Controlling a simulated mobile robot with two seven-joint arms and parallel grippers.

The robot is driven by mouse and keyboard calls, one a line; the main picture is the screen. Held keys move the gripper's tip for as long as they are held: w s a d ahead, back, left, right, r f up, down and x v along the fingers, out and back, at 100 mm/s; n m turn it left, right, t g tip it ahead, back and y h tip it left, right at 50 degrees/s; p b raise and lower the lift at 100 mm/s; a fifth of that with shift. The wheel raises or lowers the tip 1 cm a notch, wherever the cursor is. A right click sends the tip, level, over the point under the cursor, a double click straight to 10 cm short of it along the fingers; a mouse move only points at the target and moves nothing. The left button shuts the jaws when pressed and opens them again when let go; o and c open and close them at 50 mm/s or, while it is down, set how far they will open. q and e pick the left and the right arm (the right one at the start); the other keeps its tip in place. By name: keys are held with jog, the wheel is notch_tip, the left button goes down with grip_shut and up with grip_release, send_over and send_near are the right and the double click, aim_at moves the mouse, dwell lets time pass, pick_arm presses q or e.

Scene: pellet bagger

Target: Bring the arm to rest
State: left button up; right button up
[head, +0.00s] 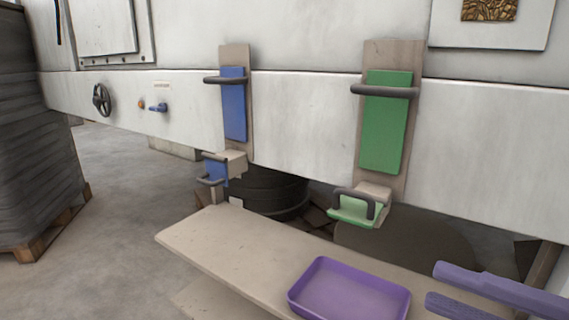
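My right gripper (434,285) reaches in from the lower right corner. Its two purple fingers stand apart with a gap between them, and nothing shows in the gap. The fingertips are just right of a purple tray (348,291) on the beige shelf (222,241). I cannot tell how high the gripper is above the shelf. The rest of the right arm is outside the picture. My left gripper is not in view.
A blue slide plate (234,104) and a green one (384,122) with dark handles are on the white machine (300,130). A wrapped pallet stack (35,150) stands left. The shelf's left part is clear.

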jog(key=w+d+r+m+t+h+p, duration=0.25)
jog(key=r+m+h+p, duration=0.8)
jog(key=m, duration=0.55)
jog(key=s+r+m+g+h+p, duration=0.25)
jog(key=s+m+g+p, duration=0.25)
jog(key=s+p, duration=0.3)
jog(key=s+r+m+g+h+p, duration=0.1)
jog(key=s+r+m+g+p, duration=0.3)
jog(key=s, duration=0.6)
pick_arm(q)
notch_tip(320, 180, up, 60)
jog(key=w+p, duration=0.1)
jog(key=p, duration=3.5)
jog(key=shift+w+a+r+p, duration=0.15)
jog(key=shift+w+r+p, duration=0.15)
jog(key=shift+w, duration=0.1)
pick_arm(e)
notch_tip(320, 180, up, 34)
jog(key=shift+w+r+g, duration=0.2)
jog(key=shift+w+g, duration=0.15)
jog(key=shift+w, duration=0.05)
